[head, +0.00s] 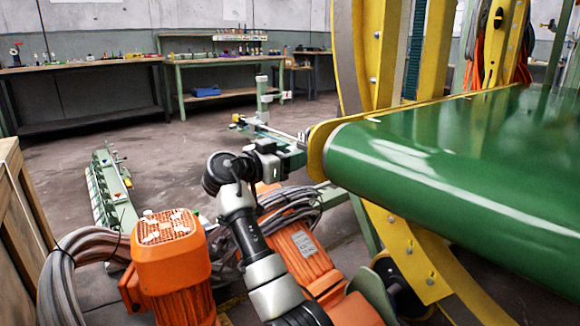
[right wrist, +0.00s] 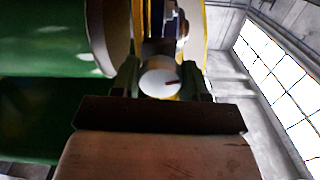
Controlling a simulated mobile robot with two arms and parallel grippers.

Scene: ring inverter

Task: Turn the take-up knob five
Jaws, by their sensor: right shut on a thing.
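The take-up knob (right wrist: 160,84) is a pale round disc with a dark red mark pointing right of its centre, seen face-on in the right wrist view. My right gripper (right wrist: 161,80) has one dark finger on each side of it and is shut on it. In the head view my right gripper (head: 282,150) is at the near left end of the green conveyor belt (head: 440,150), beside the yellow frame plate. The knob cannot be made out there. My left gripper is not in view.
Orange motors (head: 170,250) with thick grey cables stand just below and left of my arm. A yellow ring frame (head: 378,50) rises behind the belt. Workbenches (head: 225,60) line the far wall. The floor (head: 110,155) between is mostly open, with a green rail-like part (head: 105,190) at left.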

